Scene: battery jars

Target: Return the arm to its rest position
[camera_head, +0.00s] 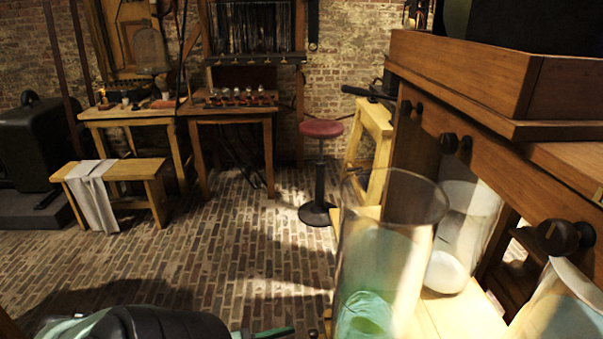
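A dark, rounded part of my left arm (165,325) comes in at the bottom left edge, cut off by the frame. A thin green piece (273,332) shows just right of it; I cannot tell whether this is a gripper finger. No pair of fingertips is clear, so I cannot see whether the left gripper is open or shut, or if it holds anything. My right arm and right gripper are not in view.
A glass jar (402,225) with greenish contents stands close at right, with another jar (463,235) behind it and a third (565,305) at the lower right. A wooden cabinet (455,85) rises beside them. The brick floor (230,240) is open at centre; a red stool (320,130) stands beyond.

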